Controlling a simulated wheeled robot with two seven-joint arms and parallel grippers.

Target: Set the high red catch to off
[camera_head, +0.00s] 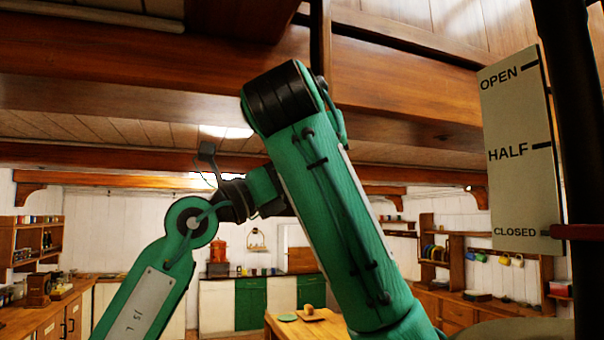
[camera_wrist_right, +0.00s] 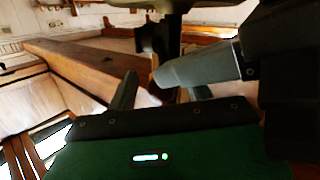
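A dark red bar (camera_head: 580,231) sticks out at the black pole on the right of the head view, level with the word CLOSED. I cannot tell if it is the high red catch; no mark reading off shows. The pale plate (camera_head: 515,120) beside it reads OPEN, HALF and CLOSED from top to bottom. My right gripper (camera_wrist_right: 160,92) shows in the right wrist view with its two grey fingers apart and nothing clearly held between them. A grey part crosses above its right finger. My left gripper is not in view. Neither gripper shows in the head view.
My green arm (camera_head: 335,210) fills the middle of the head view. Wooden beams (camera_head: 420,100) run close overhead. Counters and shelves line the far walls, and a wooden table (camera_head: 335,326) stands behind the arm. In the right wrist view, a long wooden beam (camera_wrist_right: 85,70) lies beyond the fingers.

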